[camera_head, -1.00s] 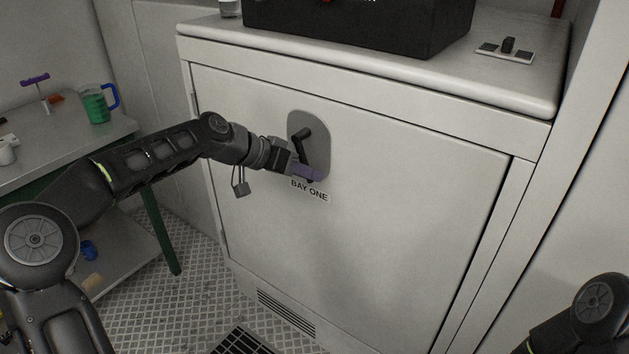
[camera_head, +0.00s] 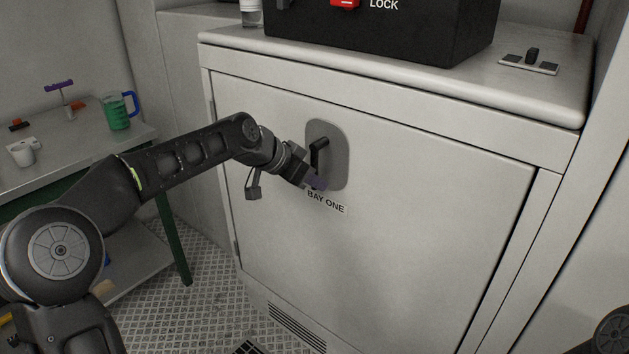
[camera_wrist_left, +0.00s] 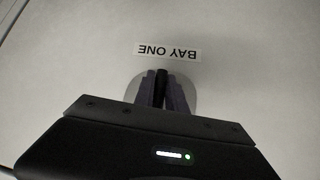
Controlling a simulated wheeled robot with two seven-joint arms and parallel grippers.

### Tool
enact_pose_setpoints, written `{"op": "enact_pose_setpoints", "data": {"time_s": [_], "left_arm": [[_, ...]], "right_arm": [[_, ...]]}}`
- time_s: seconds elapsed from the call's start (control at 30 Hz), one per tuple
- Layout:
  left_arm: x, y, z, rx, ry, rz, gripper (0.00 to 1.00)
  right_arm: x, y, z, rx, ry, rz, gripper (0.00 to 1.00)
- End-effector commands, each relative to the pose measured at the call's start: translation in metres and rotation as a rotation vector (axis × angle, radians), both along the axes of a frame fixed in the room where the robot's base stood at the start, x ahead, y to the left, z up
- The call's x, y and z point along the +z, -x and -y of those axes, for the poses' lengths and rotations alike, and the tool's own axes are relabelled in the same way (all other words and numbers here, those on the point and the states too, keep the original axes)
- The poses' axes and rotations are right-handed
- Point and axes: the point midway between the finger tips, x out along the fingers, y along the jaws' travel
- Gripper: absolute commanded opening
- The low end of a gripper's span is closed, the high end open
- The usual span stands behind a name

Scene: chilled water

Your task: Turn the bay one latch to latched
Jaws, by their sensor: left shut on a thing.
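The bay one latch is a black lever handle (camera_head: 318,152) on a grey oval plate (camera_head: 338,156), on the white cabinet door above the BAY ONE label (camera_head: 326,202). The lever stands close to upright, tilted slightly. My left gripper (camera_head: 317,183) is at the lower end of the lever, shut on it. In the left wrist view the gripper's fingers (camera_wrist_left: 162,92) close on both sides of the black lever (camera_wrist_left: 161,84); the label (camera_wrist_left: 167,52) appears upside down beyond them. The gripper hides the lever's lower end. My right gripper is not in view.
The white cabinet door (camera_head: 400,240) is closed. A black box (camera_head: 380,30) marked LOCK and a small switch panel (camera_head: 529,62) sit on top. At left, a table (camera_head: 70,150) holds a green-filled jug (camera_head: 117,112) and a white cup (camera_head: 22,152).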

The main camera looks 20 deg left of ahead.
Motion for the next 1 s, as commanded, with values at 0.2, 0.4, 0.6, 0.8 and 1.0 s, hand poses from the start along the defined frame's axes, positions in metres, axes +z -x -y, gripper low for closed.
{"op": "enact_pose_setpoints", "data": {"time_s": [0.2, 0.4, 0.6, 0.8, 1.0], "left_arm": [[-0.001, 0.000, -0.001, 0.000, -0.003, 0.001, 0.28], [0.000, 0.000, -0.001, 0.000, -0.002, 0.000, 0.37], [0.000, 0.001, -0.001, 0.000, -0.002, 0.000, 0.37], [0.013, 0.011, -0.009, 0.004, -0.003, 0.002, 0.37], [0.036, 0.032, -0.022, 0.004, -0.004, 0.003, 0.37]], "right_arm": [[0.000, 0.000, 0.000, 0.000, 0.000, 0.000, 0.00], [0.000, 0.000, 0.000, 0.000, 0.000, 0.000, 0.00], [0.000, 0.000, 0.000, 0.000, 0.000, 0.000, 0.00], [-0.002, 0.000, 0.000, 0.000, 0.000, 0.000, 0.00], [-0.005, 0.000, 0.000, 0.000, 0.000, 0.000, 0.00]]}}
